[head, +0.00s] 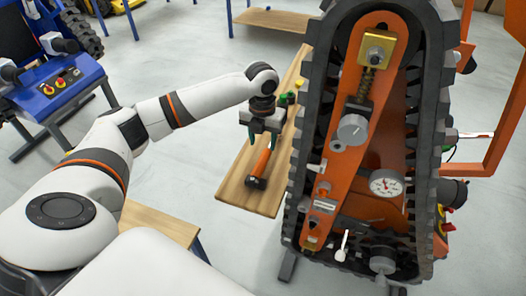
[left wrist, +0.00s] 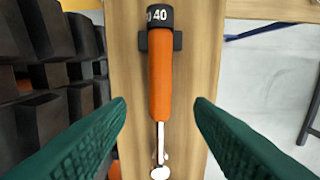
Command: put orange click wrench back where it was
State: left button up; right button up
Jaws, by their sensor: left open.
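The orange click wrench (head: 262,162) lies on a narrow wooden bench (head: 236,187) beside the tracked carrier. In the left wrist view the orange click wrench (left wrist: 160,80) has a black end marked 40, an orange grip and a bright metal shaft. A small black block shows on both sides of its black end. My left gripper (head: 262,138) is above the wrench. In the left wrist view its green fingers (left wrist: 160,108) stand open on either side of the wrench, apart from it. The wrench's far end is partly hidden by the gripper in the head view.
The tracked carrier (head: 365,150), with black track and orange side plate, stands close to the bench's right. Its gauge (head: 384,183) faces me. Small green and yellow items (head: 287,98) are on the bench beyond the gripper. A blue console (head: 55,88) stands at left.

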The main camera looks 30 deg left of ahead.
pick_arm(q)
jog(key=shift+r, duration=2.3)
jog(key=shift+s+f, duration=0.1)
